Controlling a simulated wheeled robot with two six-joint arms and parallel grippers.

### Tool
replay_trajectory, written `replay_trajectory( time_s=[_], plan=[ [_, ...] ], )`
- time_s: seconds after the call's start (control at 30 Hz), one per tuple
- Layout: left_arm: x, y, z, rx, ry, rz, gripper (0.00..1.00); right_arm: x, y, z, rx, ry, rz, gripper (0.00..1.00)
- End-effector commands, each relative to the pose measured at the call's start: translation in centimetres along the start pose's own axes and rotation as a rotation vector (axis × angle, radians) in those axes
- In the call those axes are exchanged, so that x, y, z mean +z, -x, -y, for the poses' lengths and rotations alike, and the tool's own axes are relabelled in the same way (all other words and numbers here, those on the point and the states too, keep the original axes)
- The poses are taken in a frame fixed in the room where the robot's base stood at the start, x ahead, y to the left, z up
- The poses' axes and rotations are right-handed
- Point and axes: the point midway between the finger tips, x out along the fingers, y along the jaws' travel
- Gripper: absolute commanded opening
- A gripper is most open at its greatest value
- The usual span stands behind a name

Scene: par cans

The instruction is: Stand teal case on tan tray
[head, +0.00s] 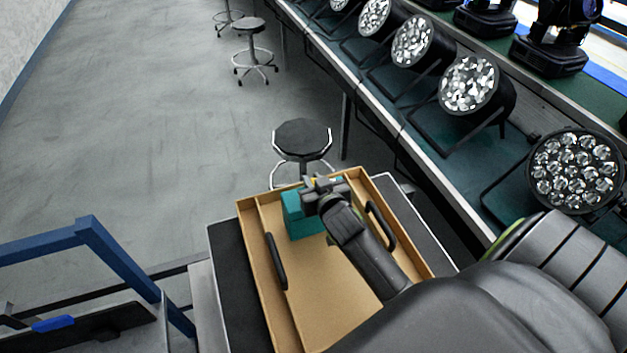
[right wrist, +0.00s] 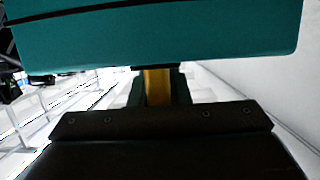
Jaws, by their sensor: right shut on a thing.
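The teal case (head: 296,222) is in the far part of the tan tray (head: 335,290), inside its walls as seen from the head. I cannot tell whether its base touches the tray floor. My right gripper (head: 322,188) is over the top of the case and shut on it, hiding part of its right side. In the right wrist view the case (right wrist: 160,38) fills the top, with a dark line across it. The gripper fingers (right wrist: 158,86) meet its edge, with a yellowish strip between them. My left gripper is out of view.
The tray has dark handles (head: 276,261) on its sides and rests on a dark-topped surface (head: 237,285). A stool (head: 302,138) stands just beyond. A long bench with several par cans (head: 470,84) runs along the right. A blue frame (head: 115,250) is at left. The tray's near part is bare.

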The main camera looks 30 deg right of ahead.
Motion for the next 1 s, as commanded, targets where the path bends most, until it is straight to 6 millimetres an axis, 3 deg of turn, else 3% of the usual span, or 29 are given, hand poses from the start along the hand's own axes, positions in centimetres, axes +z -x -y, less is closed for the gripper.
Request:
replay_trajectory(
  time_s=[0.93, 0.97, 1.0],
  plan=[
    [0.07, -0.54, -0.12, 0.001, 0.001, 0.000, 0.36, 0.59, -0.24, 0.05, -0.001, -0.001, -0.005, 0.00],
    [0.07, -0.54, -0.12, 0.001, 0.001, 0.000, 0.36, 0.60, -0.24, 0.05, -0.001, -0.001, -0.004, 0.20],
    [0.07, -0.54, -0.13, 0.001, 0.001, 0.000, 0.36, 0.61, -0.24, 0.05, -0.001, -0.001, -0.004, 0.25]
  ],
)
